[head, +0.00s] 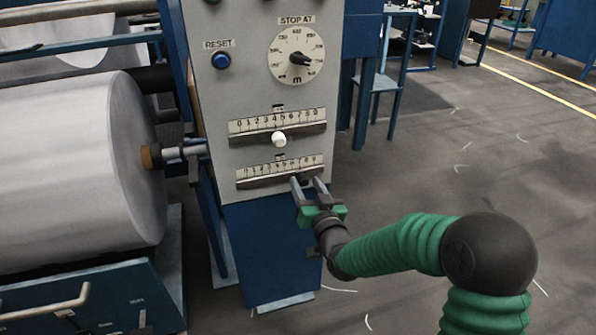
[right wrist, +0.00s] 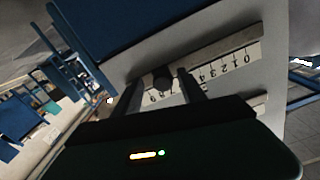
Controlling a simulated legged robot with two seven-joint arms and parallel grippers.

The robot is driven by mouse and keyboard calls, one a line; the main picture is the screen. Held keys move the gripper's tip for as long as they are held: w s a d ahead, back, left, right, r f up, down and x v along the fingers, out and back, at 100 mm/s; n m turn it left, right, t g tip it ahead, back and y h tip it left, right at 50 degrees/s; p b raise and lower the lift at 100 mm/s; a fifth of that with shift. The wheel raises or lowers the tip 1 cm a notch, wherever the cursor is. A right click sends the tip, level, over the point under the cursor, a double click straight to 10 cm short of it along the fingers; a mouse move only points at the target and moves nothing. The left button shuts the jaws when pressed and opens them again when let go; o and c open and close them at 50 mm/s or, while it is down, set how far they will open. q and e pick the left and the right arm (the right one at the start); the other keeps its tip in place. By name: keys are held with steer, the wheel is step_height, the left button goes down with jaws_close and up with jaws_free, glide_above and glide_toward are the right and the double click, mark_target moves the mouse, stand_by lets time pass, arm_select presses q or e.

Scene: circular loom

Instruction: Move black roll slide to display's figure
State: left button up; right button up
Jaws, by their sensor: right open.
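The grey panel (head: 226,100) carries two slides with number scales. The lower scale (head: 262,172) has a dark rail under it. Its black knob (right wrist: 163,78) shows in the right wrist view, between my two fingers and towards the high-number end; the exact figure under it is unclear. My right gripper (head: 307,181) is open at the right part of the lower slide, with a finger on each side of the knob. My left gripper is not in view.
The upper slide (head: 245,127) has a white knob (head: 279,139) close above my gripper. A dial (head: 296,54) and a blue reset button (head: 221,60) are higher up. A large white roll (head: 75,165) stands at the left.

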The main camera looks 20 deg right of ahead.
steer(key=shift+w+a+r, duration=0.15)
steer(key=shift+w+a, duration=0.1)
steer(key=shift+d, duration=0.1)
jaws_close()
stand_by(1.2)
